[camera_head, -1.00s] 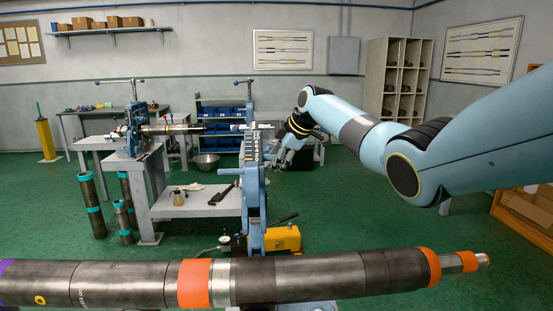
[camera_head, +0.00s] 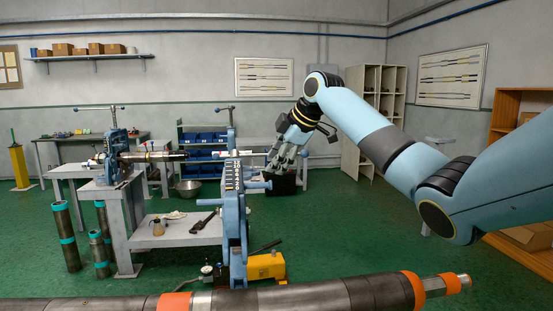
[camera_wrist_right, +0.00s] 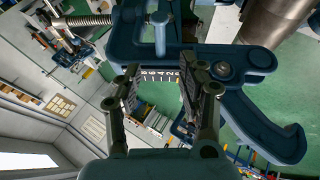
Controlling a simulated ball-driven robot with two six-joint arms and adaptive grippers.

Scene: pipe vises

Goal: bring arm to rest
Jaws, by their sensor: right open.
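My right arm (camera_head: 365,125) reaches in from the right, light blue with dark joint bands. My right gripper (camera_head: 277,163) hangs fingers down, to the right of the blue pipe vise (camera_head: 233,200). In the right wrist view my gripper (camera_wrist_right: 162,85) is open, with nothing between its fingertips. The blue vise body (camera_wrist_right: 200,55) and a white numbered scale (camera_wrist_right: 160,76) show beyond the fingers. Whether the fingers touch the vise cannot be told. My left gripper is in neither current view.
A thick dark pipe (camera_head: 310,298) with orange bands crosses the front. A yellow pump (camera_head: 266,267) stands by the vise foot. A second vise (camera_head: 112,155) holds a pipe at left. A shelf (camera_head: 375,105) stands behind my arm. Green floor at centre right is clear.

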